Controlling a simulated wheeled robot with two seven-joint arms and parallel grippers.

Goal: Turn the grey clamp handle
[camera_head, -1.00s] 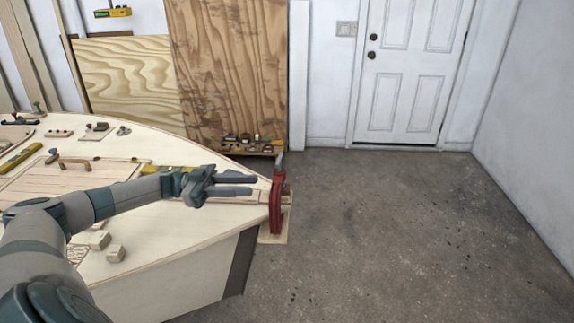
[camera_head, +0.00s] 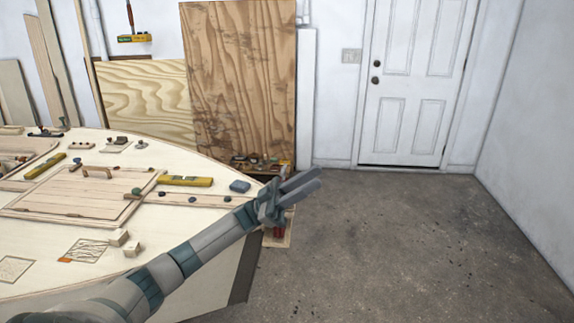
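The red clamp (camera_head: 279,232) is at the tip of the plywood hull. Only a small red part of its body shows below my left gripper. The grey clamp handle cannot be made out; my gripper covers that area. My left gripper (camera_head: 318,179) reaches over the hull tip from the lower left, its fingers pointing right and slightly up. The two fingers look parted, with a narrow gap and nothing visible between them. I cannot tell whether they touch the clamp. My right gripper is out of view.
The hull deck (camera_head: 80,228) carries a hatch panel (camera_head: 85,190), a yellow level (camera_head: 185,181), a blue-grey block (camera_head: 240,186) and small wood blocks (camera_head: 118,237). Plywood sheets (camera_head: 240,85) lean on the wall behind. The concrete floor (camera_head: 400,250) on the right is clear.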

